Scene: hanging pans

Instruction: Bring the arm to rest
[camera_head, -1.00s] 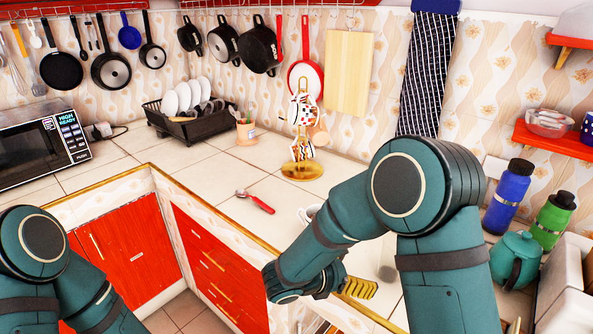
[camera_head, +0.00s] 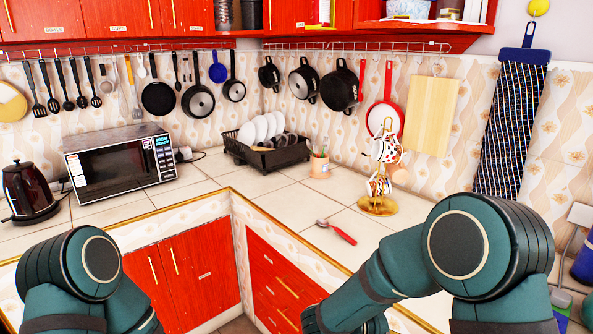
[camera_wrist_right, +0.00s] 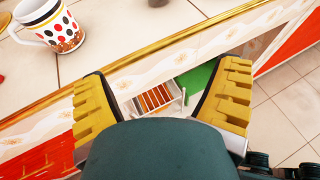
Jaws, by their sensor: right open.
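My right arm (camera_head: 440,250) is bent at the right of the head view, in front of the counter. Its gripper is hidden in that view, at or below the bottom edge. In the right wrist view my right gripper (camera_wrist_right: 165,105) is open, with its yellow-padded fingers wide apart. Nothing is between the fingertips except a distant view past the counter's gold edge. My left arm (camera_head: 85,270) shows at the lower left of the head view. Its gripper is out of view.
A dotted mug (camera_wrist_right: 55,25) stands on the counter beside the right gripper. A red-handled utensil (camera_head: 338,232) lies on the tiles. A mug stand (camera_head: 378,203), dish rack (camera_head: 268,155) and microwave (camera_head: 120,165) stand farther back. Pans (camera_head: 340,88) hang on the wall.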

